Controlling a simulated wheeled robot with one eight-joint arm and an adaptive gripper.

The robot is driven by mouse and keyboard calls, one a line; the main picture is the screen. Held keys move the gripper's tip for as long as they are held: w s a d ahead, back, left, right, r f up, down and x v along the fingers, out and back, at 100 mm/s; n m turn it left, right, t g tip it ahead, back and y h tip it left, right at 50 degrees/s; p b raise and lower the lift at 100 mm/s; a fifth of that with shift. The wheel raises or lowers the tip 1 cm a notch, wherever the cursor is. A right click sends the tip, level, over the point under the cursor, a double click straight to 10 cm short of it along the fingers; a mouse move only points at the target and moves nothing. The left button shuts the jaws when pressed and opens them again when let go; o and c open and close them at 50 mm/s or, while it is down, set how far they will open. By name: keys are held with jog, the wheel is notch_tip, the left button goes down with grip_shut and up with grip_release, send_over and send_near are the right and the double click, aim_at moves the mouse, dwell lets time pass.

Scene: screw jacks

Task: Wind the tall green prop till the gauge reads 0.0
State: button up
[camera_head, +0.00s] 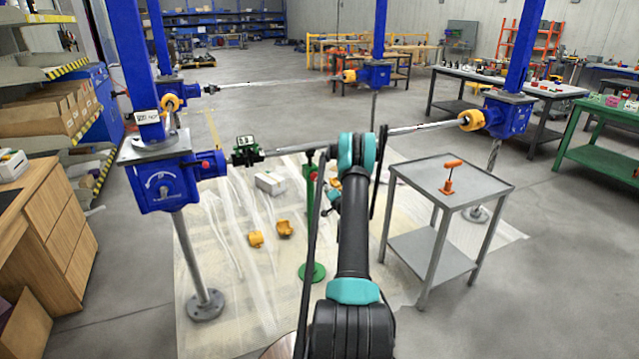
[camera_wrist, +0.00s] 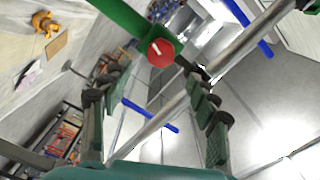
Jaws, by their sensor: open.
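The tall green prop (camera_head: 313,225) stands on a round green foot on the floor sheet, left of my arm in the head view. In the wrist view its green bar (camera_wrist: 124,16) enters at the top, with a red round knob (camera_wrist: 160,53) bearing a white mark. My gripper (camera_wrist: 155,85) is open and empty. The knob shows just beyond the gap between its fingertips, apart from them. The head view hides my gripper behind my arm. A green gauge box (camera_head: 246,151) with a dark display sits on the left of the shaft; its figures are too small to read surely.
A long grey shaft (camera_head: 285,151) runs between blue jacks (camera_head: 168,182) on posts. A grey cart (camera_head: 455,183) with an orange tool (camera_head: 451,177) stands right of my arm. Orange parts (camera_head: 285,228) and a white box (camera_head: 270,183) lie on the sheet. Floor beyond the frame is open.

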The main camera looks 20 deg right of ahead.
jog(key=shift+s, duration=1.4)
dwell(0.7)
jog(key=s+a+r+n+g+y, duration=0.2)
jog(key=s+a+r+n+g, duration=0.15)
jog(key=a+r, duration=0.45)
jog(key=s+a+r+n+g+y, duration=0.25)
jog(key=s+a+r, duration=0.2)
jog(key=a, duration=0.85)
jog(key=s+a+r+n+g, duration=0.1)
jog(key=s+a+r+n, duration=0.15)
jog(key=s+a, duration=0.4)
jog(key=s+a+n+g+h, duration=0.1)
jog(key=s+a+g, duration=0.1)
jog(key=s, duration=0.6)
jog(key=s+a+n+g+h, duration=0.1)
jog(key=s+a+g, duration=0.1)
jog(key=s, duration=0.7)
jog(key=s+d+f+n+g+h, duration=0.1)
jog(key=s+f, duration=0.1)
jog(key=s, duration=0.7)
jog(key=s+d+f+n+g+h, duration=0.1)
jog(key=s+f+h, duration=0.1)
jog(key=s, duration=0.8)
jog(key=shift+s+f+g, duration=0.25)
jog(key=shift+f+g, duration=0.15)
